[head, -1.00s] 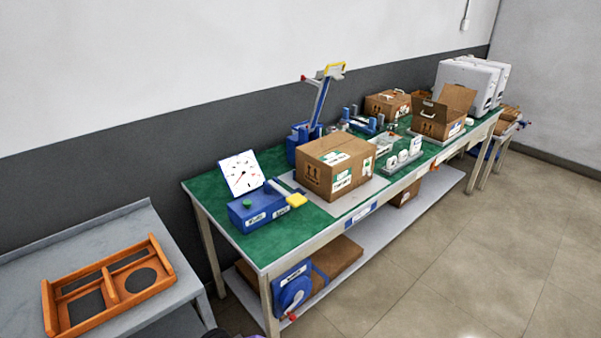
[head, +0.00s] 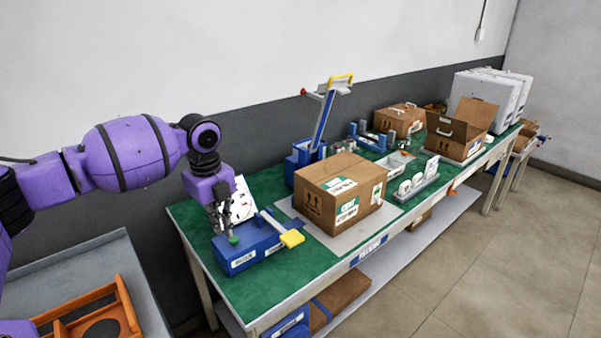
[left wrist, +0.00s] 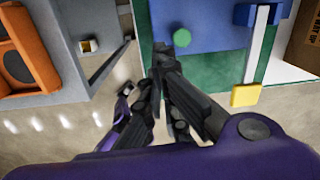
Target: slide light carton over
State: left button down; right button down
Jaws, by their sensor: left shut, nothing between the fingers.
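A closed brown carton (head: 325,208) with white-and-green labels sits upright on a pale grey plate (head: 285,204) on the green-topped bench. Its edge shows at the right of the left wrist view (left wrist: 306,38). My left gripper (head: 226,229) is shut and empty, pointing down above the blue box (head: 238,262) with a green button. In the left wrist view its fingertips (left wrist: 170,48) are close to the green button (left wrist: 181,38); I cannot tell whether they touch it. The gripper is to the left of the carton, apart from it.
A yellow-ended lever (head: 291,238) lies between the blue box and the carton. A blue stand with a tall arm (head: 322,122) is behind the carton. Another closed carton (head: 398,120) and an open carton (head: 455,140) are farther right. An orange tray (head: 120,300) lies on the left table.

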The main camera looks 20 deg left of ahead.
aim_at(337, 193)
jog(key=i, duration=1.4)
